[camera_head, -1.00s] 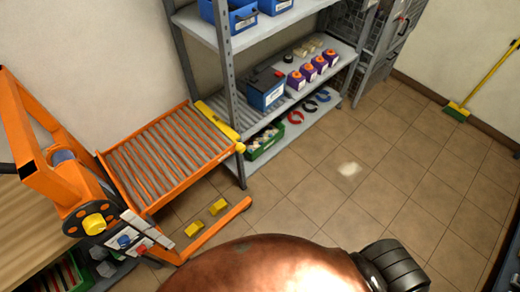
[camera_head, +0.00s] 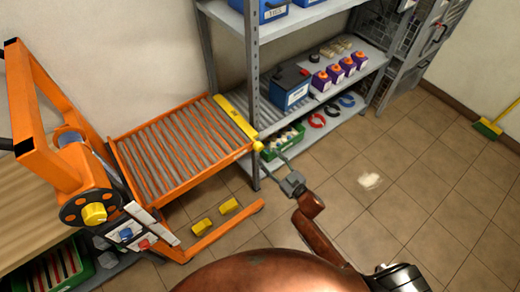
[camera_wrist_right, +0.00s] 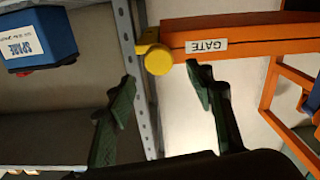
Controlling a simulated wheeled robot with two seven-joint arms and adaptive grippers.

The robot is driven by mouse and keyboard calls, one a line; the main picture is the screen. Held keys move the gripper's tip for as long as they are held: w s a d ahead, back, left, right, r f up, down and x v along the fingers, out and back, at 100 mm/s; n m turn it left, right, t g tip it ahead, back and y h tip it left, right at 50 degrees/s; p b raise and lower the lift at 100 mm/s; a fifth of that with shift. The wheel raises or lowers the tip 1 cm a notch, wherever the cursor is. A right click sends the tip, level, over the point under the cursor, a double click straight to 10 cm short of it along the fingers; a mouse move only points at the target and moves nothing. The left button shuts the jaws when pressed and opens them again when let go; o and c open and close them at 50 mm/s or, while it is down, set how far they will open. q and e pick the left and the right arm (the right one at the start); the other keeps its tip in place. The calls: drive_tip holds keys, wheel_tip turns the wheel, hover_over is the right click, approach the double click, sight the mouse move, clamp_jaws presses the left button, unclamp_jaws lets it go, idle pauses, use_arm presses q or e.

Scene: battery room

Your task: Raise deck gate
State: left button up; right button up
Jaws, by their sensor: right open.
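The deck gate is a yellow bar (camera_head: 236,117) across the right end of the orange roller deck (camera_head: 170,190). A round yellow knob (camera_head: 258,146) sits at its near end. In the right wrist view the knob (camera_wrist_right: 158,60) is beside an orange beam with a GATE label (camera_wrist_right: 207,46). My right gripper (camera_head: 284,157) is open and empty, just right of the knob. In the wrist view its fingertips (camera_wrist_right: 161,80) are either side of the knob's line, with the knob ahead; contact is not visible. My left gripper is out of view.
The tiled floor (camera_head: 400,165) on the right is mostly clear.

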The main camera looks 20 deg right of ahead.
sight(260, 149)
drive_tip(key=b+x, duration=0.1)
drive_tip(key=x, duration=0.5)
drive_tip(key=shift+w+a+f, duration=0.1)
drive_tip(key=shift+w+f, duration=0.05)
drive_tip(key=shift+w, duration=0.2)
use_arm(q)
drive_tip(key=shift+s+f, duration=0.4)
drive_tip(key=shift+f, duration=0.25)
use_arm(e)
drive_tip(key=shift+c, duration=0.6)
drive_tip(key=c, duration=1)
drive_tip(key=shift+c, duration=0.2)
